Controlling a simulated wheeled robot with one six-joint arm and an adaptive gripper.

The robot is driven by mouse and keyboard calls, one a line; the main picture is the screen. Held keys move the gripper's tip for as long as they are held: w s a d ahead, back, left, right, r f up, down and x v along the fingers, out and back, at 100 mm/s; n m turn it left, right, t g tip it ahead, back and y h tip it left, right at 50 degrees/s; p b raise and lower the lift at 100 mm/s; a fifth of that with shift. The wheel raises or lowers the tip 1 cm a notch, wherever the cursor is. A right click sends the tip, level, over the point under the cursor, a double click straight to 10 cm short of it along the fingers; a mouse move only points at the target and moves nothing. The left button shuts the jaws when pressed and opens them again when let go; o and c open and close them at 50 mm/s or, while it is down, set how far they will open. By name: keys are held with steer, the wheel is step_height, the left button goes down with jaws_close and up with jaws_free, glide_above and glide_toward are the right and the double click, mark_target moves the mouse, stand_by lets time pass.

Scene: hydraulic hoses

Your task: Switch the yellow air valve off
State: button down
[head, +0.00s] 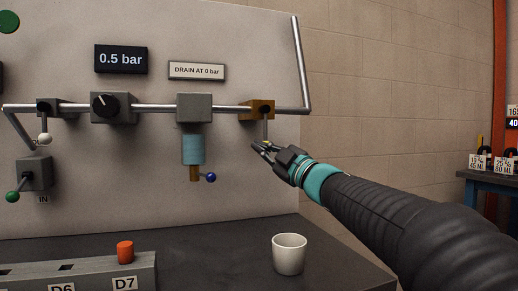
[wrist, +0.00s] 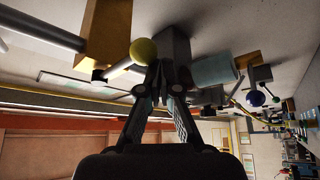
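The yellow air valve (head: 257,107) is a brass-yellow block at the right end of the pipe on the panel. Its grey lever (head: 266,128) hangs straight down, its tip partly hidden by my gripper. In the wrist view the valve body (wrist: 105,30) is at upper left, with the lever ending in a yellow ball knob (wrist: 143,51). My gripper (head: 262,147) is at the lever's lower end, reaching in from the right. In the wrist view its fingertips (wrist: 160,78) are drawn together just below the knob, with nothing seen between them. I cannot tell whether they touch it.
A grey filter block with a teal bowl (head: 194,149) and a blue-knobbed drain stands left of the valve. The pressure display (head: 121,59) reads 0.5 bar. A white cup (head: 289,254) stands on the bench below. The pipe bends upward right of the valve.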

steer(key=shift+w+d+f, duration=0.25)
steer(key=shift+f, duration=0.05)
steer(key=s+a+b, duration=0.2)
steer(key=a, duration=0.2)
steer(key=s+d, duration=0.7)
steer(key=shift+d+r, duration=0.25)
steer(key=shift+r, duration=0.15)
steer(key=shift+s, duration=0.1)
